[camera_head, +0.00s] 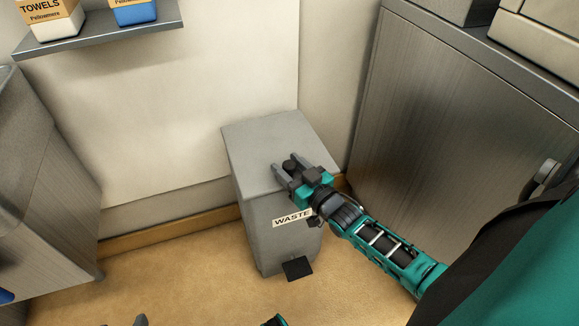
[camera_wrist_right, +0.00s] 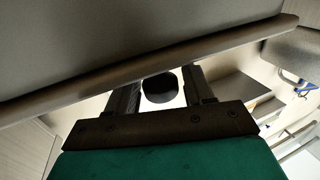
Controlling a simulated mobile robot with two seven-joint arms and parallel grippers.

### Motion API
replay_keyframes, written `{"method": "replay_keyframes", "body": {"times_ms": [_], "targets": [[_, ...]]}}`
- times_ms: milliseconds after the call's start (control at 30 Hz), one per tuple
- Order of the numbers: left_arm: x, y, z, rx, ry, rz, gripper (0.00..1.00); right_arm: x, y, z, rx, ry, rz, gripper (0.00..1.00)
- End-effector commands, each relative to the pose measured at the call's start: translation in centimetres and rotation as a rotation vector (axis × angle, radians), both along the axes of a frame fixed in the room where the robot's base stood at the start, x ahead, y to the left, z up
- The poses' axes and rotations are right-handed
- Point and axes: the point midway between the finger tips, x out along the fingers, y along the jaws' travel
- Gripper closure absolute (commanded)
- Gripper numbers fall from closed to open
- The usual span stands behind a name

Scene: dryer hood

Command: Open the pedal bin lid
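The grey pedal bin (camera_head: 262,225) stands on the floor against the wall, with a WASTE label on its front. Its flat lid (camera_head: 258,145) looks closed. A black pedal (camera_head: 297,268) sticks out at its foot. My right gripper (camera_head: 288,170) is at the lid's front edge, its two fingers apart. The right wrist view also shows these fingers (camera_wrist_right: 162,85) apart, with nothing clearly held. A long edge, seemingly the lid's, crosses at their tips, so contact is unclear. A small grey tip (camera_head: 141,320) at the bottom edge may be my left gripper; its state is hidden.
A steel cabinet (camera_head: 450,110) with a handle stands close on the right. Another steel unit (camera_head: 45,190) is at the left. A wall shelf (camera_head: 100,37) with towel boxes is at the upper left. The floor (camera_head: 190,270) left of the bin is clear.

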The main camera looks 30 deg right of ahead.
Motion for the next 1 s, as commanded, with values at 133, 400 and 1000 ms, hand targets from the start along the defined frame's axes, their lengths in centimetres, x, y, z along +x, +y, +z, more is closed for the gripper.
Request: {"method": "replay_keyframes", "body": {"times_ms": [133,400,1000], "targets": [[0.0,0.0,0.0,0.000,-0.002,0.000,0.40,0.0,0.0,0.0,0.000,0.000,0.000,0.63],[0.1,0.1,0.0,0.002,-0.003,0.000,0.40,0.0,0.0,0.0,0.000,0.000,0.000,0.89],[0.1,0.5,1.4,0.010,-0.010,0.004,0.40,0.2,0.4,1.2,0.008,0.027,0.000,1.00]]}}
